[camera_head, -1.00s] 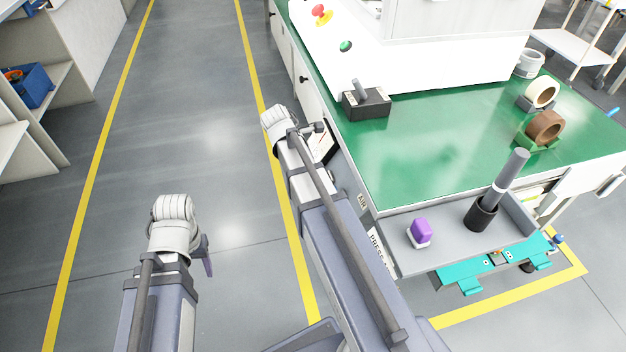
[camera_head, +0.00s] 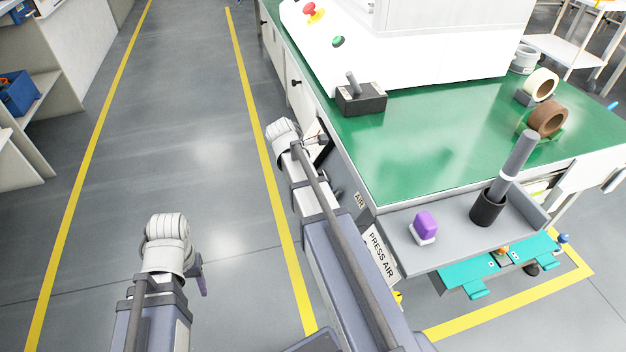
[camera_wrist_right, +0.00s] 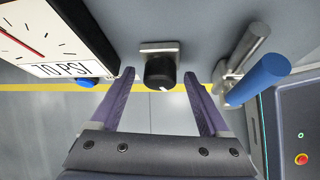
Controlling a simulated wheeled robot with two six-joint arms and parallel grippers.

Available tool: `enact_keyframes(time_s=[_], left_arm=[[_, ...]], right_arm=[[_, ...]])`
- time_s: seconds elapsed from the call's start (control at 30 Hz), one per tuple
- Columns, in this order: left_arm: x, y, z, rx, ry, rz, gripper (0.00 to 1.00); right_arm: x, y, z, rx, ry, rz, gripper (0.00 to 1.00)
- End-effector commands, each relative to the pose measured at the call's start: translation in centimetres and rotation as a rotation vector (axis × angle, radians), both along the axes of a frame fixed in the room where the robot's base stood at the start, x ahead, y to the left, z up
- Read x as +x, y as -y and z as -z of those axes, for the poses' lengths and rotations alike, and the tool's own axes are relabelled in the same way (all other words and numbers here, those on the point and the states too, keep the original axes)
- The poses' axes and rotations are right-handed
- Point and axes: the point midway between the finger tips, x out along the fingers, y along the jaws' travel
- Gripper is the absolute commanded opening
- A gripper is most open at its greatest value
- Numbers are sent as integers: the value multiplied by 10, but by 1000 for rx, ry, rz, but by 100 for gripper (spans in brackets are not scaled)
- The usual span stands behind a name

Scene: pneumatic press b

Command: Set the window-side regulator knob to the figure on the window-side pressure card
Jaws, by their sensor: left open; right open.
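In the right wrist view a black regulator knob (camera_wrist_right: 161,70) with a white mark sits on a grey bracket. My right gripper (camera_wrist_right: 160,76) is open, its two purple fingers on either side of the knob with gaps showing. A gauge (camera_wrist_right: 52,38) with a red needle and partly cut-off "PSI" lettering is at the upper left. The right fingers are hidden in the head view. My left gripper (camera_head: 200,278) hangs over the floor at lower left, empty and apart from everything.
A blue-handled metal valve (camera_wrist_right: 258,80) stands close right of the right gripper. The left floor is clear.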

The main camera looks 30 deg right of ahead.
Motion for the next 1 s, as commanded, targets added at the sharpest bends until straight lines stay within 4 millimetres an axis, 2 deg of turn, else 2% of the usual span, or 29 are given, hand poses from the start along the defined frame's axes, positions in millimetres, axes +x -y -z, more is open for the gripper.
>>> enact_keyframes(time_s=[0.1, 0.8, 1.0], left_arm=[[0, 0, -1, 0, 0, 0, 56], [0, 0, -1, 0, 0, 0, 56], [0, 0, 0, 0, 0, 0, 56]], right_arm=[[0, 0, -1, 0, 0, 0, 79], [0, 0, -1, 0, 0, 0, 0], [0, 0, 0, -1, 5, 3, 0]])
